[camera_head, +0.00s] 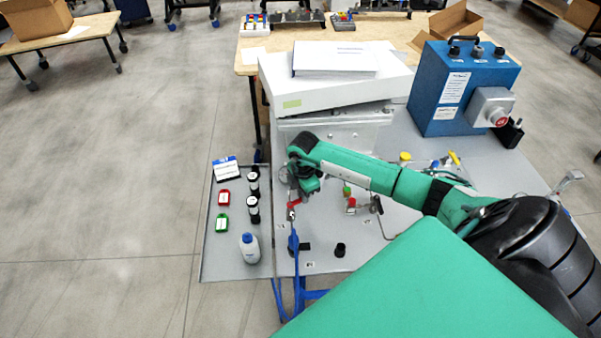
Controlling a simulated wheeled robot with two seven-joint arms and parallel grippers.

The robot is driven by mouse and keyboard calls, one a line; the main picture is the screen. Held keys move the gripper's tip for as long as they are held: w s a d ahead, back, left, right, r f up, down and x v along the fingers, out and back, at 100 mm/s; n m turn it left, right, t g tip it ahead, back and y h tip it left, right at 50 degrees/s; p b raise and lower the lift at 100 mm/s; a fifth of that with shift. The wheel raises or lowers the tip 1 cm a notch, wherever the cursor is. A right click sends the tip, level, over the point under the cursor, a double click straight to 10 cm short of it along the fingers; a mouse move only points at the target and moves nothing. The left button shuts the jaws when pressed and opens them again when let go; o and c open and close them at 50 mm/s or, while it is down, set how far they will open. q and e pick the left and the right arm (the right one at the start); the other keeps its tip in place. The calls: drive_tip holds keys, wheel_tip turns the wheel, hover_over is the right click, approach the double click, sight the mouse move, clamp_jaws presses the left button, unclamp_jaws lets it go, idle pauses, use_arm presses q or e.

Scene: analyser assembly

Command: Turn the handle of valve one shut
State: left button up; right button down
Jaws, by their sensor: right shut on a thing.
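My right arm reaches in from the right, and its right gripper (293,196) points down at the left part of the grey worktop. Whether this is valve one cannot be read here. Another valve with a red and green part (349,199) stands to the right, under my forearm. My left gripper is not in view.
A side shelf (213,262) at the left holds a white bottle (249,247), dark vials, and red (224,198) and green (222,222) tags. A white analyser cover (300,93) stands behind the gripper. A blue box (460,90) stands at the back right.

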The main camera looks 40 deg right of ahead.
drive_tip(key=m, duration=0.1)
drive_tip(key=s+m+p, duration=0.1)
drive_tip(key=m, duration=0.1)
drive_tip(key=s+m, duration=0.1)
drive_tip(key=shift+a+m+p, duration=0.3)
drive_tip(key=shift+m+p, duration=0.05)
drive_tip(key=shift+m, duration=0.05)
idle(0.4)
drive_tip(key=c, duration=1.4)
unclamp_jaws()
wheel_tip(320, 180, up, 14)
drive_tip(key=b, duration=0.4)
drive_tip(key=shift+f, duration=0.1)
